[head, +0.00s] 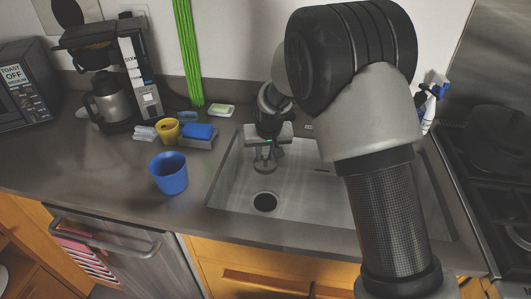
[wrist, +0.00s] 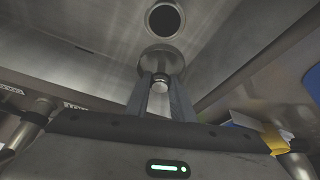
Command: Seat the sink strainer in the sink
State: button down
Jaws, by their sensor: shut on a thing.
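The sink strainer (wrist: 160,60) is a round metal disc with a small knob between my fingertips. My gripper (wrist: 161,86) is shut on it by that knob. In the head view my gripper (head: 264,153) points down inside the sink (head: 225,178), and the strainer (head: 264,167) hangs below it. The dark round drain hole (head: 265,202) is in the sink floor, nearer the front edge than the strainer. The drain hole also shows at the top of the wrist view (wrist: 165,19), beyond the strainer and apart from it.
A blue cup (head: 169,174) stands left of the sink. Behind it are a yellow cup (head: 166,130), a blue sponge (head: 199,131) and a coffee maker (head: 110,80). A spray bottle (head: 430,108) stands at the back right. My arm covers much of the sink's right side.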

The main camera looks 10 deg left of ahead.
jog(key=shift+f+b, duration=6.3)
jog(key=shift+f, duration=2.75)
jog(key=c, duration=1.5)
grip_release()
jog(key=shift+o, duration=0.2)
jog(key=shift+r, duration=0.1)
